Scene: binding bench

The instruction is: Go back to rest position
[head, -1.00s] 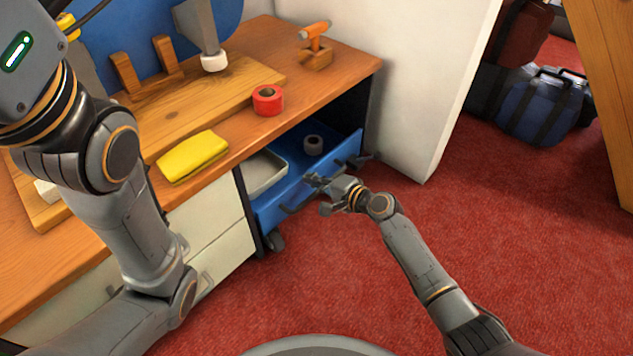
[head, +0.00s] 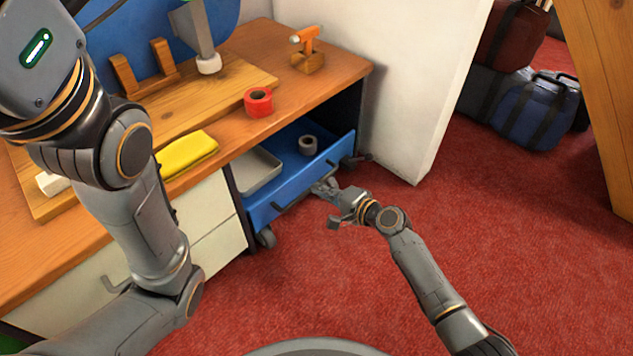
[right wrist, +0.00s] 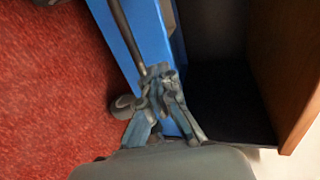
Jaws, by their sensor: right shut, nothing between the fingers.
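My right gripper (head: 328,187) is shut and empty, just in front of the open blue drawer (head: 325,158) and its dark handle. In the right wrist view the gripper (right wrist: 160,92) shows with its fingers together, overlapping the drawer's dark handle bar (right wrist: 127,32) in the picture; I cannot tell whether they touch. My left arm (head: 135,215) fills the left side of the head view, and its gripper is out of the picture.
The drawer holds a grey tape roll (head: 308,146) and a grey tray (head: 257,172). On the bench (head: 345,68) are a red tape roll (head: 258,103), a yellow cloth (head: 187,154) and an orange-handled tool (head: 307,50). Red carpet (head: 480,215) lies clear at right; bags (head: 540,110) stand behind.

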